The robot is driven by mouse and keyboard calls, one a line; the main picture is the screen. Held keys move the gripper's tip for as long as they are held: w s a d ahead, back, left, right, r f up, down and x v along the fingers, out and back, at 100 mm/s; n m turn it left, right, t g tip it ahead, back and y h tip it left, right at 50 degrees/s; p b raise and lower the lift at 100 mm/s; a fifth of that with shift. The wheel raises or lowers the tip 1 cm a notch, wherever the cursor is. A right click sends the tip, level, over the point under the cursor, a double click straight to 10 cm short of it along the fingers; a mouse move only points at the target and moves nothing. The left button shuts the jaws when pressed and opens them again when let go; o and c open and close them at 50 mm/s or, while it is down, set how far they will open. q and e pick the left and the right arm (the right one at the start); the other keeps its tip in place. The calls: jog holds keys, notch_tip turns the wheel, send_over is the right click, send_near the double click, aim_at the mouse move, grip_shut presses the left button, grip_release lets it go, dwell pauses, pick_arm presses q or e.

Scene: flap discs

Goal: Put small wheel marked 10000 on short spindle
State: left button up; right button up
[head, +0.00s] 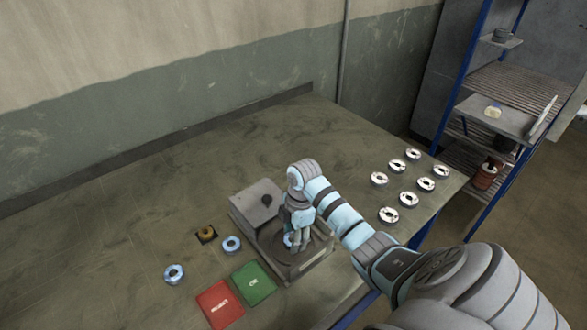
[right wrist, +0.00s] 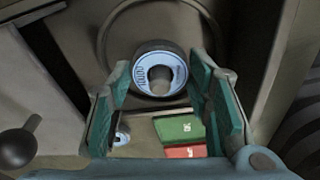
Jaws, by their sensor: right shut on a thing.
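My right gripper (head: 296,240) is low over the round plate of a grey machine (head: 310,268). In the right wrist view its two teal fingers (right wrist: 165,95) are on either side of a small blue-faced wheel (right wrist: 145,71), and it is shut on this wheel. The wheel's printed mark looks like 10000. A sliver of the wheel also shows in the head view (head: 288,240). A light grey rounded shape (right wrist: 160,76) shows in the wheel's hole; I cannot tell whether it is the short spindle inside the hole. My left gripper is not in view.
Two other blue-faced wheels (head: 231,244) (head: 174,274) and a dark square with an orange ring (head: 206,233) lie left of the machine. A red mat (head: 220,304) and green mat (head: 253,283) lie in front.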

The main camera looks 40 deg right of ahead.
jog(key=o, duration=1.3)
jog(key=shift+o, duration=1.1)
notch_tip(320, 180, up, 3)
jog(key=shift+r+p, duration=0.2)
jog(key=shift+p, duration=1)
jog(key=shift+r+b, duration=0.4)
jog(key=shift+r, duration=1.7)
